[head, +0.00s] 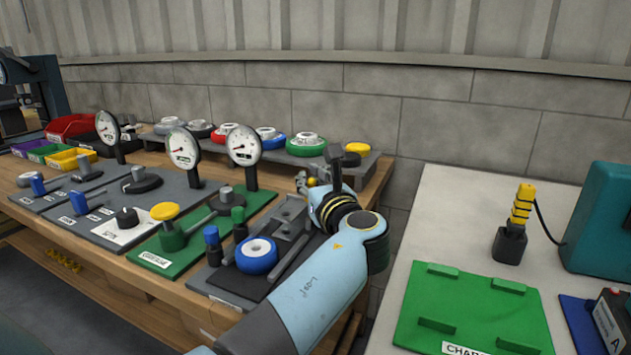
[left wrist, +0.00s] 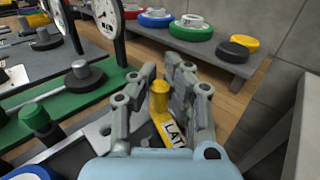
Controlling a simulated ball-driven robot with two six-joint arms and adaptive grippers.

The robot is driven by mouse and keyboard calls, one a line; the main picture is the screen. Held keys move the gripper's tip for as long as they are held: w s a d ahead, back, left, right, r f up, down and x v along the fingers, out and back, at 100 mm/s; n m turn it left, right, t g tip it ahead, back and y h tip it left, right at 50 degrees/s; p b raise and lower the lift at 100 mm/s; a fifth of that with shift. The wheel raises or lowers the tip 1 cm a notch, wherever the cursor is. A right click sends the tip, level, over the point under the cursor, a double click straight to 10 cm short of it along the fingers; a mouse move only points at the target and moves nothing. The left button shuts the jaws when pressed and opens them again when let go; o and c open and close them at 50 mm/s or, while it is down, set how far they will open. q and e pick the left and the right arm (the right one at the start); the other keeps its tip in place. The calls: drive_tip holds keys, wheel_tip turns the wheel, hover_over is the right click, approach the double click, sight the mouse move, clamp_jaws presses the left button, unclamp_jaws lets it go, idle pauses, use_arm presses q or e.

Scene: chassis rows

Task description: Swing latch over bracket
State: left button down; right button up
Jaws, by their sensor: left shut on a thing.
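The latch (left wrist: 172,130) is a yellow bar with a partly hidden "LAT" label and an upright yellow knob (left wrist: 160,97). In the left wrist view the knob stands between the fingers of my left gripper (left wrist: 163,78), which is shut on it. In the head view the left gripper (head: 317,180) is at the right end of the workbench, with the yellow knob (head: 313,182) showing at its fingers. A grey metal part (head: 290,212) lies just left of the gripper. I cannot tell whether it is the bracket. My gripper and wrist hide much of the latch. My right gripper is not in view.
Left of the gripper are a blue wheel (head: 257,254), a green panel (head: 185,243) with a yellow knob, and upright gauges (head: 243,146). A grey shelf (head: 344,166) with coloured wheels stands behind. A separate pale table (head: 437,215) at right holds a green board (head: 472,308).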

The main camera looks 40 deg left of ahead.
use_arm(q)
drive_tip(key=shift+s+d+f+n+g+y+b, duration=0.2)
drive_tip(key=shift+n+g+y, duration=0.25)
drive_tip(key=shift+n+g, duration=0.5)
drive_tip(key=shift+s+a+r+n+g+y+b, duration=0.15)
drive_tip(key=shift+s+n+g+y, duration=0.3)
drive_tip(key=shift+g, duration=0.8)
drive_tip(key=shift+s+d+f+n+g+y+b, duration=0.15)
drive_tip(key=shift+n+g+y, duration=0.35)
drive_tip(key=shift+n+g, duration=0.5)
drive_tip(key=shift+g, duration=0.4)
drive_tip(key=c, duration=1.2)
unclamp_jaws()
drive_tip(key=shift+r, duration=0.1)
drive_tip(key=shift+a, duration=0.1)
drive_tip(key=shift+r, duration=0.15)
wheel_tip(320, 180, up, 10)
drive_tip(key=shift+f, duration=0.1)
drive_tip(key=shift+s+f, duration=0.1)
